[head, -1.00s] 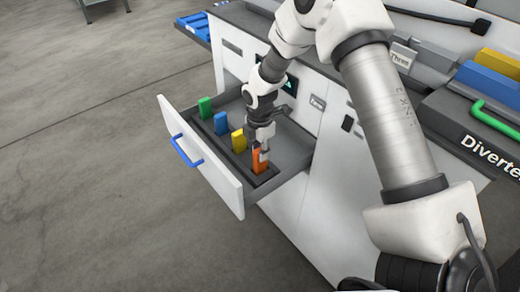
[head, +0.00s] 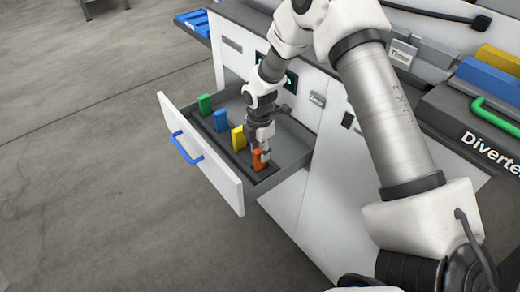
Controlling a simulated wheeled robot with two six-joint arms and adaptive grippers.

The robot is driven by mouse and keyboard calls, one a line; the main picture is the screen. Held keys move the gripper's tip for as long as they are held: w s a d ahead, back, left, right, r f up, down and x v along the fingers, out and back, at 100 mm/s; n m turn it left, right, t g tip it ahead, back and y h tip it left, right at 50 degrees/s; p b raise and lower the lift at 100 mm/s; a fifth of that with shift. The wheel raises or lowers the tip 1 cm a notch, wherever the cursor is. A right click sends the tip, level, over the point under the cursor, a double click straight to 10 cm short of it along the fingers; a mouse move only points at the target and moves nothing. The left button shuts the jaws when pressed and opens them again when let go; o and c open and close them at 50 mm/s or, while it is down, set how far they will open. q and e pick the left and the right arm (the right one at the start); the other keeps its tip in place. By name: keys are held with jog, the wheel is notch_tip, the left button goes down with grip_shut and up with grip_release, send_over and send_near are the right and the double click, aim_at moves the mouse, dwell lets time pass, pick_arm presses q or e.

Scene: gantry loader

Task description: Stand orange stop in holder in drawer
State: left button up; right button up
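The orange stop (head: 258,162) stands upright in the dark holder (head: 232,158) inside the open drawer (head: 290,152), at the end of the row nearest me. My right gripper (head: 262,154) points down at the top of the orange stop, with its fingers at or beside it. The fingers are small in the picture, and I cannot tell whether they grip the stop. A yellow stop (head: 238,138), a blue stop (head: 220,120) and a green stop (head: 204,104) stand in the same row. My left gripper is not in view.
The drawer front has a blue handle (head: 186,149). The cabinet top holds a blue block (head: 489,78), a yellow block (head: 499,60), a green handle (head: 496,116) and a box marked Diverter (head: 490,146). Open floor lies left of the drawer.

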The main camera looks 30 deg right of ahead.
jog(key=shift+r, duration=0.1)
notch_tip(320, 180, up, 12)
dwell(0.5)
notch_tip(320, 180, up, 8)
jog(key=p, duration=0.8)
jog(key=shift+p, duration=0.3)
dwell(0.3)
dwell(0.4)
